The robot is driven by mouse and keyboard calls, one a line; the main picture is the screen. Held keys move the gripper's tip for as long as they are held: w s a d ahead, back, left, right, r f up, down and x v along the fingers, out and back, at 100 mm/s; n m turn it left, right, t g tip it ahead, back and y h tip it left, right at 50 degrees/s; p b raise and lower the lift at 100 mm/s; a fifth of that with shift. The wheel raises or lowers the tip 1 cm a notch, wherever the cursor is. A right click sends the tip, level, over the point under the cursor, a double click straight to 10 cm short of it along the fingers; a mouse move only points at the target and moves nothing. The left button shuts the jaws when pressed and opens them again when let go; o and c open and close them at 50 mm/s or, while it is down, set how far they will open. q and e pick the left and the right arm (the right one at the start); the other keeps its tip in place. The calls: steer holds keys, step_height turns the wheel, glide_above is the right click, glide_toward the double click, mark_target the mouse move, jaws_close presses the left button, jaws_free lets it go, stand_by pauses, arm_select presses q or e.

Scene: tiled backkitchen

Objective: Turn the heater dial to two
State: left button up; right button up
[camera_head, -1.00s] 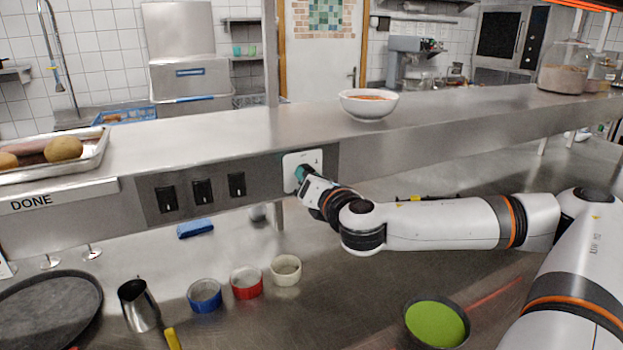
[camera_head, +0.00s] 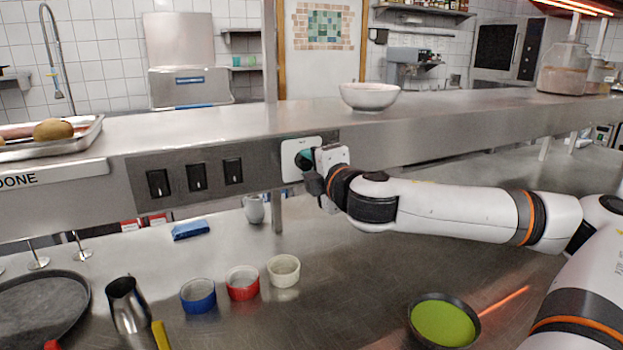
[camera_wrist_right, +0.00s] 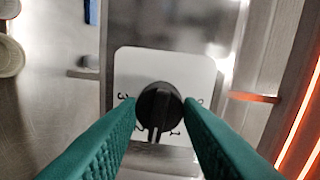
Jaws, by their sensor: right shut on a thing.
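The heater dial (camera_wrist_right: 159,101) is a round black knob on a white square plate (camera_wrist_right: 127,66). In the wrist view its ridged part points towards the bottom of the picture. In the head view, the white plate (camera_head: 291,172) is on the front of the steel shelf, and my right gripper (camera_head: 306,160) hides most of the dial. My left gripper is not in view.
Several black switches, including one (camera_head: 233,171), are left of the plate. A white bowl (camera_head: 369,97) stands on the shelf (camera_head: 220,125) above. Blue, red and cream ramekins (camera_head: 283,271) and a bowl of green content (camera_head: 443,322) stand on the counter below.

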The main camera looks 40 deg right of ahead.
steer(key=m+b, duration=0.2)
steer(key=m, duration=0.1)
steer(key=shift+f, duration=0.2)
steer(key=shift+m+b, duration=0.7)
steer(key=shift+b, duration=0.15)
steer(key=shift+r, duration=0.1)
steer(key=o, duration=1)
steer(key=shift+d, duration=0.1)
steer(key=shift+c, duration=0.2)
